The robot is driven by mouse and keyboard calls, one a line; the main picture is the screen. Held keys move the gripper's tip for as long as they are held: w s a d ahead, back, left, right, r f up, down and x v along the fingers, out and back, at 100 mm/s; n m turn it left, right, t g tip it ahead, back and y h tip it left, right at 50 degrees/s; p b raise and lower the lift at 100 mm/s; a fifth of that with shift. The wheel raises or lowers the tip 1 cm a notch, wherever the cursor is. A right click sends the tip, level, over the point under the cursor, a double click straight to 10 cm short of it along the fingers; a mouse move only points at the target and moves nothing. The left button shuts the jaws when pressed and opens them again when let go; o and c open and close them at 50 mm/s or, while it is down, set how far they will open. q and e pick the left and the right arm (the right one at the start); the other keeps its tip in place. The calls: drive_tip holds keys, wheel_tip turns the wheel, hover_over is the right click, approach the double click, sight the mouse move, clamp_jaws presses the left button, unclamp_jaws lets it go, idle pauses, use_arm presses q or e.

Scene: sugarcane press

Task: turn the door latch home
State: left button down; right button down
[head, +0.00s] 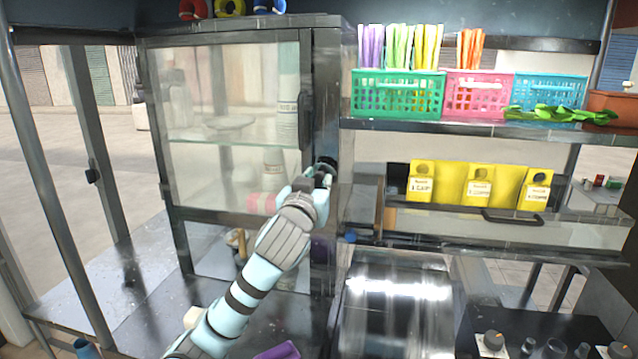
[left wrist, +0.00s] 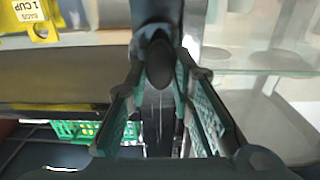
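The door latch is a dark knob (left wrist: 160,63) on the dark frame at the right side of the glass-fronted cabinet (head: 235,120). My left gripper (head: 322,172) is at this latch in the head view, and its fingers largely cover it. In the left wrist view, the fingers (left wrist: 160,90) stand apart on both sides of the knob, with narrow gaps showing; firm contact is not visible. The cabinet door looks closed against its frame, with a dark vertical handle (head: 305,121) above the gripper. My right gripper is not in view.
Right of the cabinet, a shelf holds green (head: 397,95), pink (head: 478,97) and blue (head: 548,92) baskets. A shiny metal surface (head: 395,300) lies lower down, right of my left arm.

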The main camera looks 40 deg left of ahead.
use_arm(q)
drive_tip(key=shift+f, duration=0.1)
drive_tip(key=shift+n, duration=0.3)
drive_tip(key=n+b, duration=0.1)
drive_tip(key=n, duration=0.1)
drive_tip(key=n+b, duration=0.1)
drive_tip(key=n, duration=0.1)
drive_tip(key=shift+a+f, duration=0.15)
drive_tip(key=shift+f, duration=0.05)
drive_tip(key=n+b, duration=0.3)
drive_tip(key=n, duration=0.1)
drive_tip(key=shift+s+a+f+n+b, duration=0.1)
drive_tip(key=shift+n+b, duration=0.2)
drive_tip(key=shift+n, duration=0.1)
drive_tip(key=n+b, duration=0.7)
drive_tip(key=n, duration=0.1)
drive_tip(key=shift+n, duration=0.3)
drive_tip(key=shift+s+r, duration=0.1)
drive_tip(key=shift+r, duration=0.1)
